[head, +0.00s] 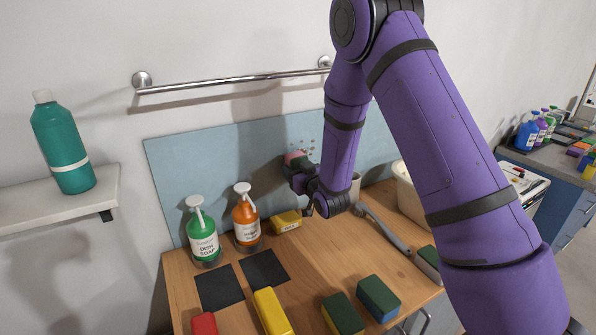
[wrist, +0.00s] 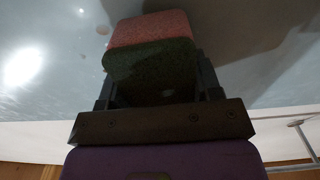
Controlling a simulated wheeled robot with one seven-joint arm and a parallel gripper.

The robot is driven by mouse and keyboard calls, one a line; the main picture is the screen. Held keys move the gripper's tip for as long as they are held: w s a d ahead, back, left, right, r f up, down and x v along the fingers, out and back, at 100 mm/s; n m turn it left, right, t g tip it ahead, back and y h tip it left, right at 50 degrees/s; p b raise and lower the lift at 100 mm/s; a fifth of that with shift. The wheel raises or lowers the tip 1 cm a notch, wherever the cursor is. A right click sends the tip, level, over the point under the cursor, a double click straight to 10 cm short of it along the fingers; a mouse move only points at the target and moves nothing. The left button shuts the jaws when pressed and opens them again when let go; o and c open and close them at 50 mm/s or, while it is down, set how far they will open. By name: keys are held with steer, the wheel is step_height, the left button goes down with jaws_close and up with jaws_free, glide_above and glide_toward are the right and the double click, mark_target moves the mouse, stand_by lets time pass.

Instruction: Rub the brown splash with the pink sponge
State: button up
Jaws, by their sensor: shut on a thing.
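The pink sponge (head: 294,157) is in my gripper (head: 295,170), which is shut on it in front of the blue-grey wall panel (head: 220,150). In the wrist view the sponge (wrist: 150,28) is pink with a dark green layer, between the fingers of my gripper (wrist: 152,75). The brown splash (head: 311,146) shows as small spots on the panel, just right of and above the sponge. A brown spot (wrist: 103,30) also shows left of the sponge in the wrist view. The sponge is at or very close to the panel; I cannot tell if it touches.
A green soap bottle (head: 203,240), an orange pump bottle (head: 246,222) and a yellow sponge (head: 286,222) stand below on the wooden counter (head: 300,265). More sponges and two dark mats lie in front. A metal rail (head: 235,80) runs above the panel.

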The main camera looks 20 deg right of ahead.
mark_target(295, 158)
steer(key=shift+w+a, duration=0.15)
steer(key=shift+w, duration=0.4)
steer(key=shift+w+d+r, duration=0.1)
steer(key=shift+w+d, duration=0.2)
steer(key=shift+d, duration=1)
steer(key=shift+w+d+f, duration=0.1)
steer(key=shift+w+d, duration=0.15)
steer(key=shift+d, duration=1.05)
steer(key=shift+w+d+r, duration=0.1)
steer(key=shift+w+d, duration=0.2)
steer(key=shift+d, duration=1)
steer(key=shift+d+r, duration=0.2)
steer(key=shift+r, duration=0.45)
steer(key=shift+a+r, duration=0.1)
steer(key=shift+r, duration=0.1)
steer(key=shift+s+a+f, duration=0.1)
steer(key=shift+s+a, duration=0.2)
steer(key=shift+a, duration=0.75)
steer(key=shift+s+a, duration=0.25)
steer(key=shift+a, duration=0.8)
steer(key=shift+s+a, duration=0.15)
steer(key=shift+a, duration=0.8)
steer(key=shift+s+a, duration=0.1)
steer(key=shift+a, duration=0.8)
steer(key=shift+s+r, duration=0.1)
steer(key=shift+r, duration=0.75)
steer(key=shift+w+d, duration=0.3)
steer(key=shift+d, duration=0.75)
steer(key=shift+w+d, duration=0.25)
steer(key=shift+d, duration=0.8)
